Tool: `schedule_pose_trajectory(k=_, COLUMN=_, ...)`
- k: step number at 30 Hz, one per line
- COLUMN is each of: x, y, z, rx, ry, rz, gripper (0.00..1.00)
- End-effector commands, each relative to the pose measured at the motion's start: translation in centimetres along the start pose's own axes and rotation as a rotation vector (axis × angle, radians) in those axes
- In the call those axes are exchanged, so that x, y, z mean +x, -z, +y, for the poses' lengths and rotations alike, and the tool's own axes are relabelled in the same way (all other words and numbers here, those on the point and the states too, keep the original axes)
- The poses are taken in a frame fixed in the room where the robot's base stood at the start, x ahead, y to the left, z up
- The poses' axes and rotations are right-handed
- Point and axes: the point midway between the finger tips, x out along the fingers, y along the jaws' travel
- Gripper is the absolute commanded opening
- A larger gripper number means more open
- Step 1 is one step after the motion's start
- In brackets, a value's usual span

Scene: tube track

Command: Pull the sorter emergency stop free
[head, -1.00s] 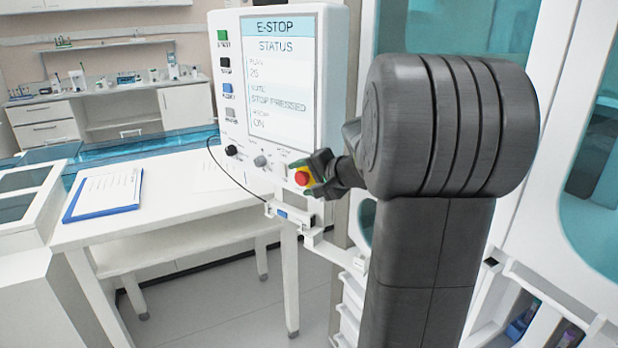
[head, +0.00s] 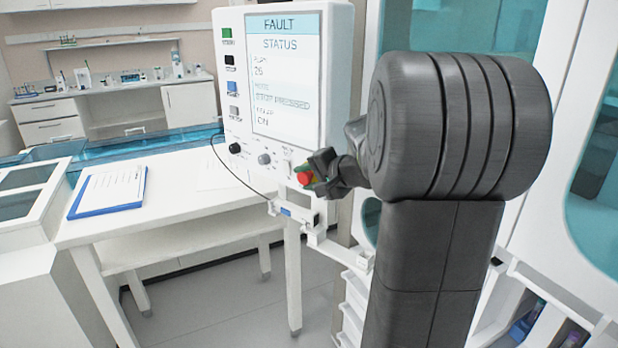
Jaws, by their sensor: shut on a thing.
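The emergency stop is a red button (head: 304,178) at the lower right of the white control panel (head: 338,80). My gripper (head: 308,175) is at the button with its jaws shut on it. The dark fingers and wrist hide much of the button and its base, so I cannot tell how far it stands out. The panel's screen (head: 286,80) reads "FAULT", "STATUS" and "STOP PRESSED". Left of the screen is a column of green, black, blue and grey buttons. A black knob (head: 235,148) and a grey knob (head: 264,159) sit below the screen.
A white table (head: 170,220) with a blue clipboard (head: 110,190) stands to the left. A small white bracket with a scanner-like device (head: 293,213) hangs below the panel, with a black cable running to it. Glass-fronted cabinets (head: 590,170) are close on the right.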

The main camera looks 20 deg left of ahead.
Motion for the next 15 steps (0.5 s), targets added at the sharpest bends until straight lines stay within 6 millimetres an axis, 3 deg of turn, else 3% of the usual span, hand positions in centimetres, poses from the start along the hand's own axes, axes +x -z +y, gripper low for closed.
schedule_pose_trajectory(k=1, x=0.01, y=-0.18, z=0.03, rx=0.0, ry=-0.001, rz=-0.002, gripper=0.08)
schedule_pose_trajectory(k=2, x=0.01, y=-0.13, z=0.03, rx=0.0, ry=-0.001, rz=-0.002, gripper=0.41)
schedule_pose_trajectory(k=5, x=0.01, y=-0.1, z=0.02, rx=0.0, ry=-0.001, rz=-0.001, gripper=0.6)
schedule_pose_trajectory(k=15, x=-0.26, y=-0.05, z=0.02, rx=0.0, ry=0.0, rz=0.0, gripper=0.6)
